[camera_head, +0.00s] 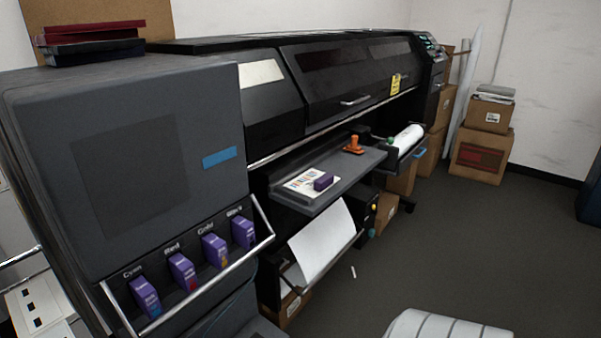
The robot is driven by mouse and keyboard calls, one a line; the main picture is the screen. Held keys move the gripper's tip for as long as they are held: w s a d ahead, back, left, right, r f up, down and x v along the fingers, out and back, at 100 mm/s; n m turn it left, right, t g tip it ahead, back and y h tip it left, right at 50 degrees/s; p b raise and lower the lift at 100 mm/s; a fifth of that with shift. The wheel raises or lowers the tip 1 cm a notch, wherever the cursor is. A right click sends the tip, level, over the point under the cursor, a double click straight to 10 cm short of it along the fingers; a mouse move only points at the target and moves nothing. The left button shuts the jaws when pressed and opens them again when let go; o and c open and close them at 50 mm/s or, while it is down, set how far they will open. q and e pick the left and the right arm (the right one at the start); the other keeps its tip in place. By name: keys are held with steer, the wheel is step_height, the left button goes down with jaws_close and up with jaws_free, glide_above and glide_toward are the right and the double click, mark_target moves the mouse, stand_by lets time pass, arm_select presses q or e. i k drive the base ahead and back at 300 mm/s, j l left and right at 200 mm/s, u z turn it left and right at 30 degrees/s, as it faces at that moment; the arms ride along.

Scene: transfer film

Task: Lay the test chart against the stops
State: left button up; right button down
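The test chart (297,186), a small white sheet with coloured patches, lies flat near the left end of the grey shelf (335,185) on the front of a large black printer. A purple block (323,181) rests on or against the chart's right part and hides some of it. I cannot make out the stops, or whether the chart touches anything at its edges. Neither of my grippers is in view.
An orange handled tool (353,146) stands farther back on the shelf. A white roll (408,139) lies in a tray beyond. White paper (320,242) hangs below. Purple cartridges (183,272) fill a rack at left. Boxes (482,156) stand far right. Floor in front is mostly clear.

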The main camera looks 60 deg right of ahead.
mark_target(312, 178)
steer(key=l+u, duration=0.4)
steer(key=k+l+u, duration=0.2)
steer(key=l+u, duration=0.2)
steer(key=k+l+u, duration=0.15)
steer(key=l+u, duration=0.25)
steer(key=k+l+u, duration=0.1)
steer(key=k+l, duration=0.3)
steer(key=l, duration=0.25)
steer(key=k+l+u, duration=0.15)
steer(key=k+l, duration=0.25)
steer(key=l, duration=0.25)
steer(key=k+l+u, duration=0.1)
steer(key=k+l, duration=0.3)
steer(key=l, duration=0.15)
